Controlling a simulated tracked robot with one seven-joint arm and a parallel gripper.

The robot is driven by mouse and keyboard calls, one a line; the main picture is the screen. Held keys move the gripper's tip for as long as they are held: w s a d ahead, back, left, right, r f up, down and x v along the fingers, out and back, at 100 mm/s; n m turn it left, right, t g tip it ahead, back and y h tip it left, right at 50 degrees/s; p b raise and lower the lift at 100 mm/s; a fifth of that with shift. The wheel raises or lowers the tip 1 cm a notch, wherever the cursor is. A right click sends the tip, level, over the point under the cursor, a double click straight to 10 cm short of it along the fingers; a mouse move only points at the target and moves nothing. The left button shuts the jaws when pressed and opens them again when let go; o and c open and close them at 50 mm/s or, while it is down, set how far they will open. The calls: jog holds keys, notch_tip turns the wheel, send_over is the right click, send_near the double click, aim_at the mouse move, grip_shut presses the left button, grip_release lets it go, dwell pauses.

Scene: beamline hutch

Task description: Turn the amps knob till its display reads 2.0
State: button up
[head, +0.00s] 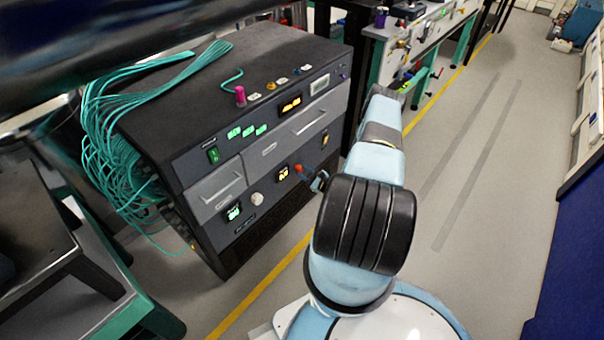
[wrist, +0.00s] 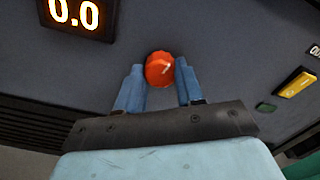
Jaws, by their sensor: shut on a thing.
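The amps knob looks to be the orange-red knob (wrist: 159,69) with a pale pointer mark, seen in the wrist view between my fingertips. It also shows in the head view as a small red knob (head: 299,169) on the cabinet's lower front. My gripper (wrist: 160,76) is shut on this knob, with one blue finger on each side. It shows in the head view (head: 312,177) too, partly hidden by my arm. The display (wrist: 75,17) at the upper left of the wrist view reads 0.0. In the head view this lit display (head: 283,173) is too small to read surely.
The dark cabinet (head: 240,130) has drawers, a white knob (head: 257,199), a green switch (head: 213,155) and other lit displays. Teal cables (head: 110,150) hang over its left side. A yellow button plate (wrist: 298,84) is right of the knob. Grey floor (head: 480,150) lies open at right.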

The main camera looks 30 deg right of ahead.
jog(key=m, duration=0.4)
jog(key=shift+s+a+f+m, duration=0.1)
jog(key=shift+s+f+m, duration=0.1)
jog(key=shift+m, duration=0.1)
jog(key=m, duration=0.4)
jog(key=shift+m, duration=0.3)
jog(key=o, duration=1.1)
jog(key=shift+w+r, duration=0.1)
jog(key=shift+c, duration=0.2)
jog(key=v, duration=1.3)
jog(key=shift+s, duration=0.35)
